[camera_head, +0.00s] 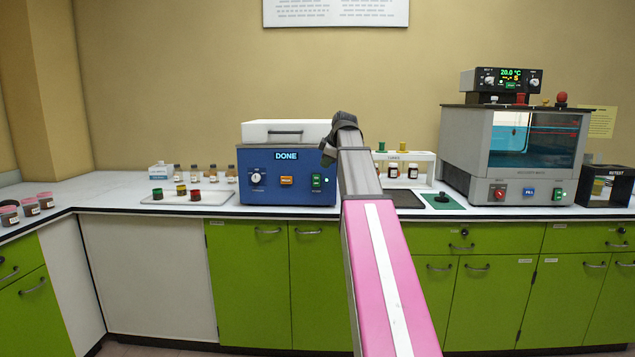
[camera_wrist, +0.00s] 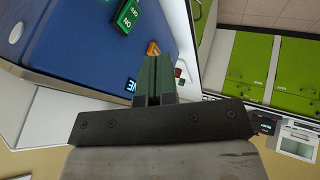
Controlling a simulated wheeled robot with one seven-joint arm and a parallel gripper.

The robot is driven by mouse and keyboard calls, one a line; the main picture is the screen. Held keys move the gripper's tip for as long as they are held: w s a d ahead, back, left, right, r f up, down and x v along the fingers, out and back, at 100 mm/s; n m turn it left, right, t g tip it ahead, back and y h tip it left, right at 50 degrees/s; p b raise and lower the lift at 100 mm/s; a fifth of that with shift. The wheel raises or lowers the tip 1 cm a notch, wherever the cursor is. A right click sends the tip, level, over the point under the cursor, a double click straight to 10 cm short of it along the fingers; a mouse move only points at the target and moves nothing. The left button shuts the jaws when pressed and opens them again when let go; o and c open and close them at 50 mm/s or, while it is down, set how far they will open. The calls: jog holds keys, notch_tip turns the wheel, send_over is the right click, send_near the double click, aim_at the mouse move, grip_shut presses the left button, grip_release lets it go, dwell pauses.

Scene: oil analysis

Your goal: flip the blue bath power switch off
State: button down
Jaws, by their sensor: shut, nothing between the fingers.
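The blue bath (camera_head: 287,195) stands on the counter left of centre, with a white lid and a display reading DONE. Its green power switch (camera_head: 317,182) is at the right of the front panel, with a small lit light beside it. In the wrist view the switch (camera_wrist: 129,16) shows at the top with "ON" lettering; its exact rocker tilt is hard to tell. My gripper (camera_head: 327,156) is shut and empty, in front of the bath's upper right corner and above the switch. In the wrist view its fingers (camera_wrist: 157,72) are together, apart from the switch in the picture.
An orange switch (camera_head: 287,181) and a dial (camera_head: 256,181) are on the same panel. A jar rack (camera_head: 421,160) and a green mat (camera_head: 442,201) are to the right, then a glass-fronted bath (camera_head: 481,150). A tray of jars (camera_head: 222,197) is left.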

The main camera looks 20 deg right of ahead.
aim_at(318, 179)
jog(key=w+f, duration=0.9)
jog(key=shift+a, duration=0.4)
